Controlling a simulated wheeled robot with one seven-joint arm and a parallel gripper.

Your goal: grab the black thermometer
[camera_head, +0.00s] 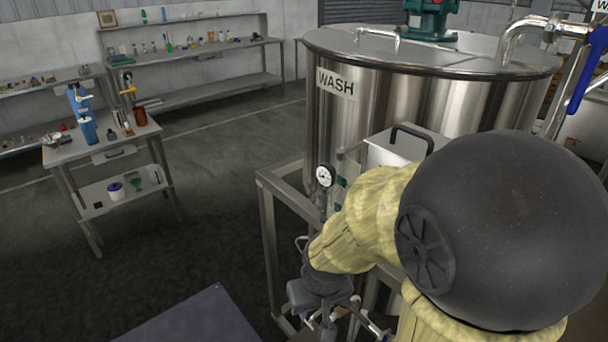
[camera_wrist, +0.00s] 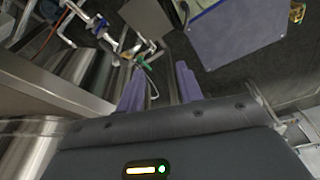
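I cannot make out for sure a black thermometer in either view. Small items on the benches at the left of the head view are too small to tell apart. A dial gauge (camera_head: 324,176) with a white face and dark rim stands upright in front of the WASH tank; I cannot tell whether it is a thermometer. My gripper (camera_wrist: 160,66) shows in the wrist view with two purple fingers apart and nothing held between them. In the head view my arm reaches down below the gauge, and its fingers are not clear there.
The steel WASH tank (camera_head: 440,90) stands behind a metal frame (camera_head: 268,220). A small bench (camera_head: 60,157) with a blue device (camera_head: 84,115) and shelves (camera_head: 240,83) with small items stand at the left. Pipes and a green-handled valve (camera_wrist: 141,58) lie beyond my fingers. Open floor is at left.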

